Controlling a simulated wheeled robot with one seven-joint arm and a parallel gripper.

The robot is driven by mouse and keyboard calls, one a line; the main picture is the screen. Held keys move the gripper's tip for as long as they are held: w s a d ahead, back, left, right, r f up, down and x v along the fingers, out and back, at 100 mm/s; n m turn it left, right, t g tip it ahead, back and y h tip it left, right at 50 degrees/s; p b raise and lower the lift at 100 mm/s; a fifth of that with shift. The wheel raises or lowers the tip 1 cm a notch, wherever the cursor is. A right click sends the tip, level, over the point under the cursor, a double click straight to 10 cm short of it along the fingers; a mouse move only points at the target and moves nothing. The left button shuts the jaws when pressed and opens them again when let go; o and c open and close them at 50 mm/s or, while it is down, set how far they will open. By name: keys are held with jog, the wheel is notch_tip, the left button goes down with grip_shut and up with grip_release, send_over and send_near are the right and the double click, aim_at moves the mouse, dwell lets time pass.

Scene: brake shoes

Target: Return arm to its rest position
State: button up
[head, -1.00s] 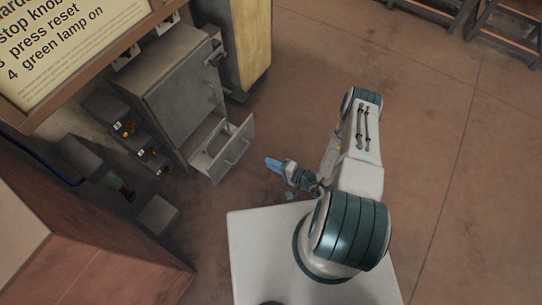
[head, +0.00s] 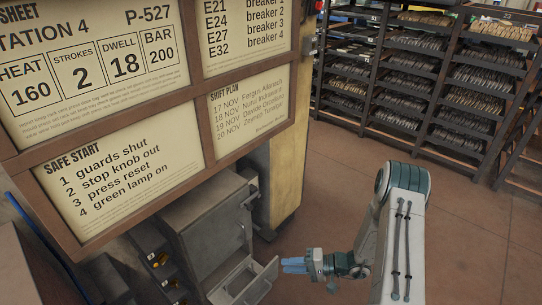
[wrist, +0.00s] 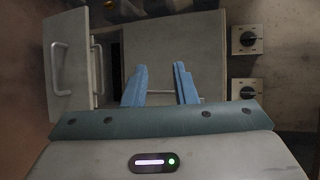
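My gripper (head: 295,265) is in front of the grey cabinet (head: 205,230), to the right of its pulled-out drawer (head: 250,283) in the head view. It is apart from the drawer. In the wrist view, the two blue fingers of my gripper (wrist: 160,86) are spread with nothing between them. My arm (head: 400,240) is bent, with its elbow raised and its forearm reaching left towards the cabinet. My base and shoulder are outside the head view.
A large sign board (head: 120,110) hangs above the cabinet. Shelves (head: 435,70) with many brake shoes stand at the back right. Two rotary knobs (wrist: 247,40) (wrist: 245,90) show at the right of the wrist view. The brown floor (head: 340,190) between cabinet and shelves is clear.

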jog(key=s+d+r+n+g+h+p, duration=0.1)
jog(key=s+r+n+g+h+p, duration=0.2)
jog(key=r, duration=1.1)
jog(key=s+r+n+g+h+p, duration=0.15)
jog(key=s+r+h+p, duration=0.3)
jog(key=r, duration=1.05)
jog(key=s+d+r+m+t+h+p, duration=0.1)
jog(key=s+d+r+t+h+p, duration=0.1)
jog(key=r, duration=0.9)
jog(key=s+d+r+m+t+h+p, duration=0.1)
jog(key=s+d+r+t+h+p, duration=0.2)
jog(key=r, duration=0.8)
jog(key=s+d+h+p, duration=0.2)
jog(key=s+p, duration=0.2)
jog(key=s, duration=0.1)
jog(key=shift+d, duration=0.25)
